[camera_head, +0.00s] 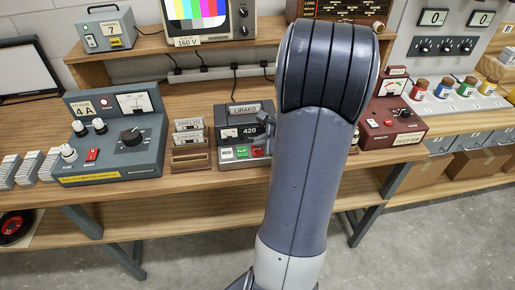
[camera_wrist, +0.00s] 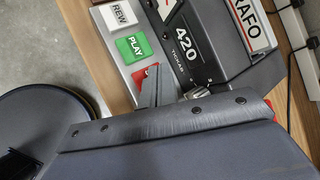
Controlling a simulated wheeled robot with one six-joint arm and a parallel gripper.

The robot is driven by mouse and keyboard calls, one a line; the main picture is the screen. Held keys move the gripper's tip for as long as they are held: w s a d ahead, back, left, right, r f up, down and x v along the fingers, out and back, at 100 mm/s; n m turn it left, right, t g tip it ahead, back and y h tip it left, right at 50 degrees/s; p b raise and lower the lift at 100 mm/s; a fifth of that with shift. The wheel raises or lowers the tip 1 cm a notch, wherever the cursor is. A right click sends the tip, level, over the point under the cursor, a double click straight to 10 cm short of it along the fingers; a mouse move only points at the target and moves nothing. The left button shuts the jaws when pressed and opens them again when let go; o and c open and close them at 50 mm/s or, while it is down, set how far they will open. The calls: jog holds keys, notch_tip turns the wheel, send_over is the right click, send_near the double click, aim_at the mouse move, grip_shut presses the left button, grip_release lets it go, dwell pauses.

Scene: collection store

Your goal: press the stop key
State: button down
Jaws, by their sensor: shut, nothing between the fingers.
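The tape player (camera_head: 238,115), labelled LIRAFO with a 420 counter, stands on the wooden bench. Its front row has a white REW key, a green PLAY key (camera_head: 241,152) and a red key (camera_head: 257,151) at the right. In the wrist view the PLAY key (camera_wrist: 132,47) is clear. The red key (camera_wrist: 153,69) beside it is mostly covered by my gripper (camera_wrist: 149,88), so its lettering cannot be read. My gripper is shut and empty, with its tip over or at the red key; I cannot tell whether they touch. In the head view my arm hides most of the gripper.
Small labelled cassettes (camera_head: 189,132) stand left of the player, and a grey 4A control box (camera_head: 115,135) is further left. A red meter box (camera_head: 392,115) is to the right, beyond my arm. A monitor (camera_head: 210,18) sits on the shelf above.

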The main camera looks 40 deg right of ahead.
aim_at(260, 151)
notch_tip(260, 151, up, 5)
jog(key=p, duration=0.4)
jog(key=shift+a, duration=0.1)
dwell(0.9)
